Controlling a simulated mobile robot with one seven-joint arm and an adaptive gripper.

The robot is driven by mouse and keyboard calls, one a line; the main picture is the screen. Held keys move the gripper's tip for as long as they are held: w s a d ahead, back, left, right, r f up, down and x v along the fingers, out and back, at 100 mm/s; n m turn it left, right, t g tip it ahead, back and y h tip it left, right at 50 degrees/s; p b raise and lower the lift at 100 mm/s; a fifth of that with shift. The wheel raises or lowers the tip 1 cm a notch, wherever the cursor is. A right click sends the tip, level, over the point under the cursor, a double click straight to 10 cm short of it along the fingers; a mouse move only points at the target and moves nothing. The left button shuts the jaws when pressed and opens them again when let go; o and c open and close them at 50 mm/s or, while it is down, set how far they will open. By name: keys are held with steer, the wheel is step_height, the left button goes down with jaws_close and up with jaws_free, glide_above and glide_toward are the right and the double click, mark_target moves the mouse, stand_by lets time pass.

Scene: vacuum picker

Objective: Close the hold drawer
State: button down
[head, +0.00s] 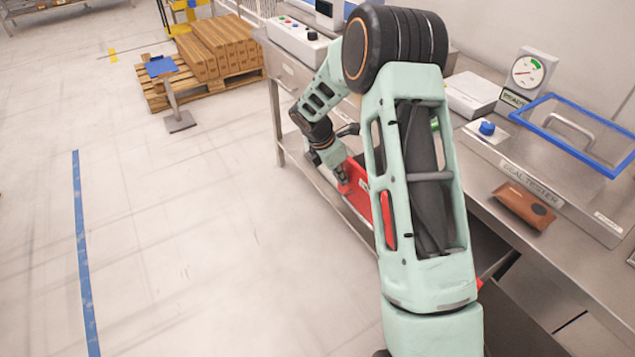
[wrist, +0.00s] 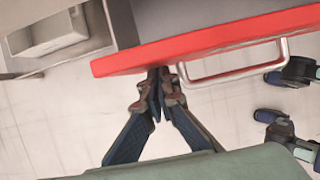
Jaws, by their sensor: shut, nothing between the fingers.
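The hold drawer has a red front (wrist: 215,42) with a silver bar handle (wrist: 235,76) on its outer face. In the wrist view a grey surface shows behind the red front. In the head view the red front (head: 355,178) shows below the bench edge, and my arm covers most of it. My gripper (wrist: 160,72) is shut and empty. Its fingertips are at the red front, left of the handle; I cannot tell whether they touch. In the head view my gripper (head: 343,182) is at the front's far end. How far the drawer stands out is hard to tell.
The steel bench (head: 500,225) runs along the right, with a seal tester, a blue-framed lid (head: 570,135), a brown pouch (head: 524,206) and a gauge (head: 528,72). A pallet of cartons (head: 215,50) and a small stand (head: 175,95) are beyond. The floor at left is clear.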

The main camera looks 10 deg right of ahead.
steer(key=w+d+p, duration=0.1)
steer(key=w+d, duration=0.1)
steer(key=d, duration=0.2)
steer(key=w+d+p, duration=0.1)
steer(key=w+d, duration=0.1)
steer(key=d, duration=0.3)
steer(key=w+d+p, duration=0.1)
steer(key=w+d, duration=0.1)
steer(key=d, duration=0.3)
steer(key=shift+d, duration=0.2)
steer(key=shift+d+r, duration=0.1)
steer(key=shift+d, duration=0.2)
steer(key=shift+w+d, duration=0.1)
